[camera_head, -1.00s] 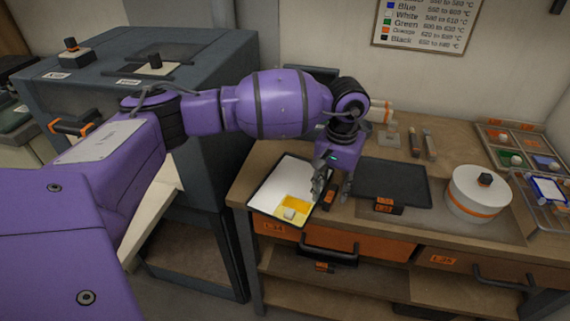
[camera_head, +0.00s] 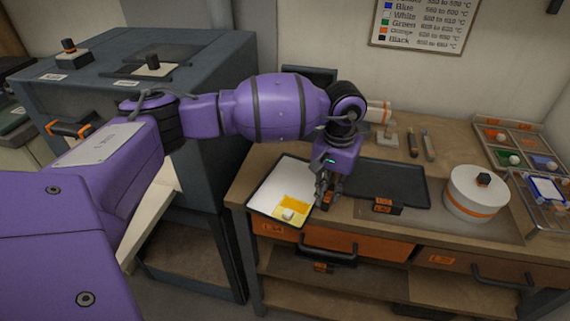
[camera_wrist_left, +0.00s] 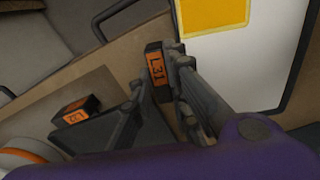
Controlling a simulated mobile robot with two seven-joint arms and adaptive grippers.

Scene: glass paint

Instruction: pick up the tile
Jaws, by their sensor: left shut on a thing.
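The tile appears to be the yellow-bordered square with an orange centre (camera_head: 293,207); a small white block stands on it. It lies at the front of a white, dark-rimmed tray (camera_head: 276,183) on the bench, and it shows partly at the top of the wrist view (camera_wrist_left: 213,14). My left gripper (camera_head: 328,198) is just right of the tray, beside the tile and not on it. Its fingers are shut on a small dark block with an orange L31 label (camera_wrist_left: 157,68) at the tray's edge. The fingers partly hide this block. My right gripper is not in view.
A dark tray (camera_head: 395,182) with its own labelled block (camera_head: 383,206) is close on the right. A white round pot (camera_head: 476,193) and a compartmented tray (camera_head: 508,143) stand farther right. The large grey furnace-like unit (camera_head: 190,95) stands left of the bench.

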